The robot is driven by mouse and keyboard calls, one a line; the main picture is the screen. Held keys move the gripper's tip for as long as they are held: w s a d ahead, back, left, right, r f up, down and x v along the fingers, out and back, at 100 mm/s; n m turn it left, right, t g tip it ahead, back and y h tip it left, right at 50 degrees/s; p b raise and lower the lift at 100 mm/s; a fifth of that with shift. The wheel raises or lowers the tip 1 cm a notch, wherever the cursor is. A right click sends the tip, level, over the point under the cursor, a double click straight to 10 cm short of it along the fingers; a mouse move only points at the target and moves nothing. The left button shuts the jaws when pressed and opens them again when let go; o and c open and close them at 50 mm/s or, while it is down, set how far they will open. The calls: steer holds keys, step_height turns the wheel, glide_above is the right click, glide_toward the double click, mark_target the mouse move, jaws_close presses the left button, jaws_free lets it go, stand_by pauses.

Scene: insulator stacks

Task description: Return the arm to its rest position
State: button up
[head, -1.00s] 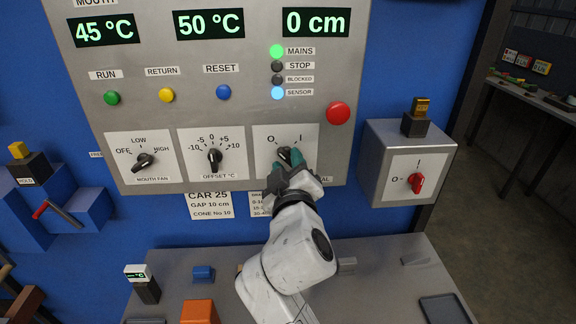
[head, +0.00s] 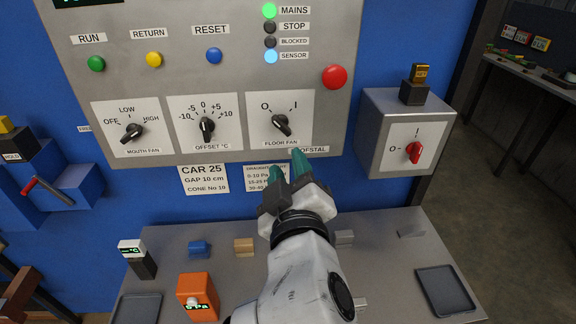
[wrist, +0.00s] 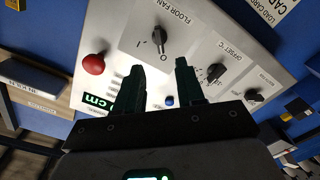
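My gripper (head: 287,167) is raised in front of the lower edge of the grey control panel (head: 230,155), just below the floor fan knob (head: 281,125) in the head view. Its two dark green fingers are apart with nothing between them. In the wrist view the gripper (wrist: 158,75) also shows open, its fingers pointing toward the panel. The black floor fan knob (wrist: 159,41) stands clear of both fingers, beyond the gap. My white arm comes up from the bottom of the head view, over the grey bench.
The grey bench (head: 225,250) below carries an orange meter (head: 198,296), a blue block (head: 198,249), a tan block (head: 244,247) and a dark tray (head: 445,288). A grey switch box (head: 375,105) with a red knob (head: 414,152) juts out at right. A red emergency button (head: 334,77) is on the panel.

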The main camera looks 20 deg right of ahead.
stand_by(0.3)
steer(key=s+d+f+m+g, duration=0.25)
steer(key=d+f+g, duration=0.35)
steer(key=f, duration=0.8)
steer(key=s+d+f+g+y, duration=0.1)
steer(key=s+d+f+g, duration=0.1)
steer(key=s+f, duration=0.3)
steer(key=s+d+f+m+g+y, duration=0.1)
steer(key=s+d+f+g, duration=0.1)
steer(key=s+f, duration=0.3)
steer(key=s+d+f+g+y, duration=0.1)
steer(key=s+d+f+g, duration=0.1)
steer(key=s+f, duration=0.3)
steer(key=shift+f+m+g, duration=0.3)
steer(key=shift+f+m, duration=0.05)
steer(key=shift+f, duration=0.55)
steer(key=s+f+m+g+y, duration=0.1)
steer(key=s+f, duration=0.4)
steer(key=s, duration=0.5)
steer(key=g+y, duration=0.1)
steer(key=g, duration=0.1)
steer(key=shift+a+f+g, duration=0.15)
steer(key=shift+a+g, duration=0.15)
steer(key=shift+a, duration=0.05)
steer(key=shift+w, duration=0.1)
